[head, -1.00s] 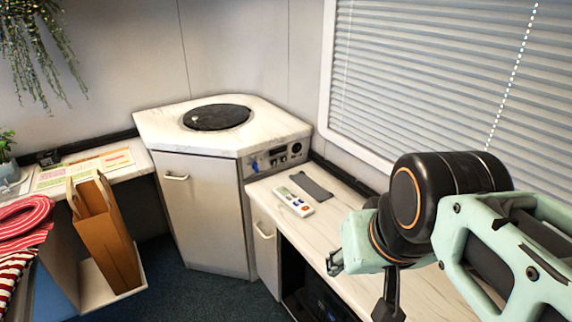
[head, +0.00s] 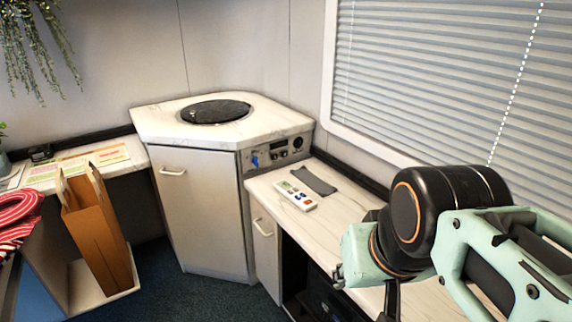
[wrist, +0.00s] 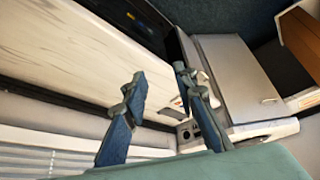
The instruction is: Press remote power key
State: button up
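The remote (head: 296,196) is white with a grey screen end and coloured keys. It lies on the marbled counter (head: 330,222), beside a dark grey flat strip (head: 315,181). My gripper is open and empty in the wrist view (wrist: 158,76), its two blue-grey fingers apart. A small white and orange patch beside the right finger in that view may be the remote, mostly hidden. In the head view my arm is at the lower right, to the right of the remote and apart from it; the fingertips are not clear there. The single keys are too small to read.
A corner cabinet (head: 205,210) with a round dark inset (head: 216,111) stands left of the counter. A control panel (head: 278,152) faces the remote. Window blinds (head: 450,80) rise behind the counter. A brown paper bag (head: 95,230) stands at left. The counter around the remote is mostly clear.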

grip_shut()
dwell(1.1)
